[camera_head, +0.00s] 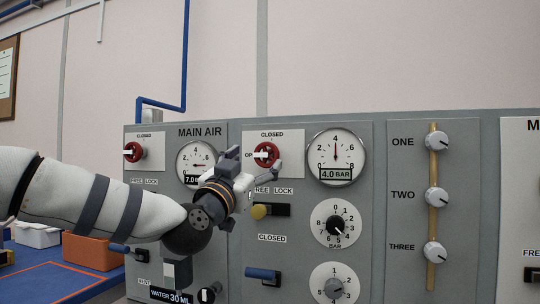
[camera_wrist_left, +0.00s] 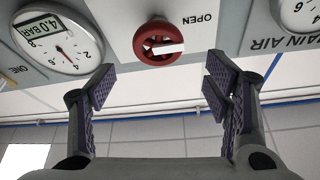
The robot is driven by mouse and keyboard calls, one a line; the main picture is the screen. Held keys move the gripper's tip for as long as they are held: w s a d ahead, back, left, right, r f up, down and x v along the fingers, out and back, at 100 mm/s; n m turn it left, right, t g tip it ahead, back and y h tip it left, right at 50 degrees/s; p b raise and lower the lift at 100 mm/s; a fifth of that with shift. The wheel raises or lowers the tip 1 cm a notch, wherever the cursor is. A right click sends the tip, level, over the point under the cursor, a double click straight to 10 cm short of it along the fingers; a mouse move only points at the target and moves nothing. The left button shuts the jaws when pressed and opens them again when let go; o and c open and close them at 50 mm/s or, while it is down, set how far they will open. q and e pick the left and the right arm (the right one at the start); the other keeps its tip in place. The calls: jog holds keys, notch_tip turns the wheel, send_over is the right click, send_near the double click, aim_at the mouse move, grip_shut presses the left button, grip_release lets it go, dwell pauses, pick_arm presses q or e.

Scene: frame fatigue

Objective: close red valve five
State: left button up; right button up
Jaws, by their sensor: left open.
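A red valve knob (camera_head: 266,154) with a white pointer sits on a white plate, between the labels CLOSED above and OPEN at left, partly hidden. In the left wrist view, which is upside down, the same red knob (camera_wrist_left: 158,42) shows its white bar lying toward the word OPEN. My left gripper (camera_head: 256,164) is open in front of this knob. In the wrist view its two fingers (camera_wrist_left: 160,88) stand apart below the knob, with nothing between them. A second red knob (camera_head: 133,151) is on the panel farther left. I see no number five on either knob.
A 4.0 BAR gauge (camera_head: 336,157) is right of the knob. Dials ONE, TWO and THREE are farther right. An orange bin (camera_head: 88,250) is on a blue table at left.

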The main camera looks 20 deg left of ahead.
aim_at(265, 158)
pick_arm(q)
jog(key=x, duration=0.4)
jog(key=f+x, duration=0.1)
jog(key=x, duration=0.1)
jog(key=shift+w+f+b, duration=0.1)
jog(key=shift+w+b, duration=0.2)
jog(key=shift+w+d+r, duration=0.1)
jog(key=shift+w+r, duration=0.4)
jog(key=c, duration=1.2)
